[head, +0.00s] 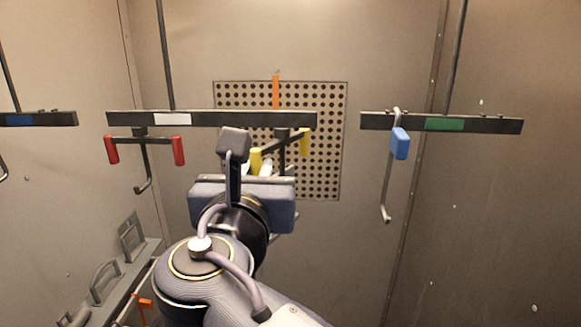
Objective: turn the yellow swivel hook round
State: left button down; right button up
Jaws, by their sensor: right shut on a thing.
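The yellow swivel hook (304,142) hangs under the right part of the middle dark bar (211,119). It has a dark crossbar with a yellow grip at each end. The crossbar slants, with the left grip nearer and lower and the right grip farther back. My right gripper (258,167) is at the left yellow grip and shut on the hook. My gripper's body hides the fingertips' contact and most of the hook's lower part. My left gripper is not in view.
A red-gripped hook (144,140) hangs on the same bar at the left. A blue-tagged hook (400,143) hangs on the right bar (484,125), which has a green label. A perforated panel (330,180) is behind. A rail with grey handles (105,283) is at lower left.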

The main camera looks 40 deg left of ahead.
jog(key=shift+w+a+r+p, duration=0.1)
jog(key=shift+a+p, duration=0.25)
jog(key=shift+a, duration=0.1)
jog(key=shift+w+a, duration=0.1)
jog(key=shift+a, duration=0.4)
jog(key=shift+w+a+p, duration=0.3)
jog(key=shift+a+p, duration=0.3)
jog(key=shift+p, duration=0.15)
jog(key=shift+w+a, duration=0.25)
jog(key=shift+a, duration=0.1)
jog(key=shift+w+a+p, duration=0.25)
jog(key=shift+w+p, duration=0.1)
jog(key=shift+p, duration=0.15)
jog(key=shift+w+a, duration=0.35)
jog(key=o, duration=0.7)
